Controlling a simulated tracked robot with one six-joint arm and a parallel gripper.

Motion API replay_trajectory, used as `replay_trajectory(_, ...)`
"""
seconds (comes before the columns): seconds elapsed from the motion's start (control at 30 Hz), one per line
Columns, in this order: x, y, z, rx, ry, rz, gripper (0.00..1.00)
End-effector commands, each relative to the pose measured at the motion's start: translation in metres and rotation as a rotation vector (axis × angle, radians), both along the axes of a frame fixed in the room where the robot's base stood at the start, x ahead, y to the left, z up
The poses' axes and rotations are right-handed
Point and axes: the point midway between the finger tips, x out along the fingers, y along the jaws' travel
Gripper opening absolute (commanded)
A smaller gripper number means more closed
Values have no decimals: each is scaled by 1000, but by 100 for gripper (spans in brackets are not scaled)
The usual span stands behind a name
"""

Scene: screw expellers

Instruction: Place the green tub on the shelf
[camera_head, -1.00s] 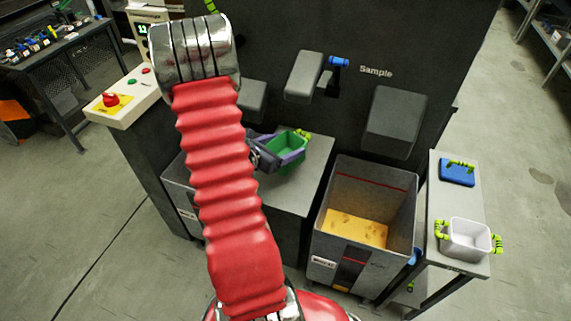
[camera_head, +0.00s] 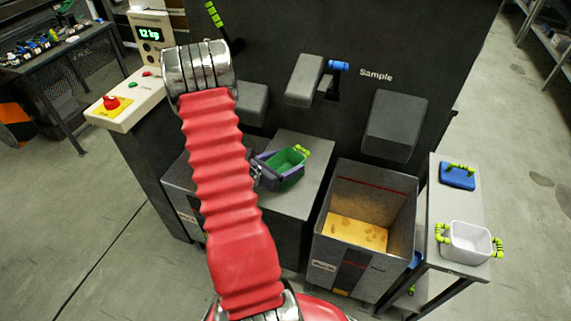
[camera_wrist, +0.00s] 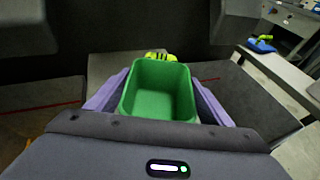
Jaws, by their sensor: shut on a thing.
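The green tub (camera_head: 288,168) has a lime-green handle and looks empty. My gripper (camera_head: 275,170) has purple fingers and is shut on it. In the wrist view the tub (camera_wrist: 160,90) sits upright between the two fingers, with its handle at the far side. The grey shelf (camera_head: 312,185), a flat-topped ledge against the dark machine, lies under and around the tub in the head view. Whether the tub touches it I cannot tell. My red arm hides the ledge's left part.
An open grey bin (camera_head: 330,220) with yellow material stands right of the ledge. A side table (camera_head: 443,200) holds a white tub (camera_head: 466,242) and a blue object (camera_head: 458,177). Grey spouts (camera_head: 303,80) jut from the machine above. A control box (camera_head: 125,100) is at left.

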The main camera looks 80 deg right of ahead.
Motion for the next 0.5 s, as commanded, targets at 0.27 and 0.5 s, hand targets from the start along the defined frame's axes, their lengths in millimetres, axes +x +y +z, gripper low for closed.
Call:
replay_trajectory(0.27, 0, 0, -14, -1, 0, 0, 49)
replay_trajectory(0.5, 0, 0, -15, -1, 1, -1, 49)
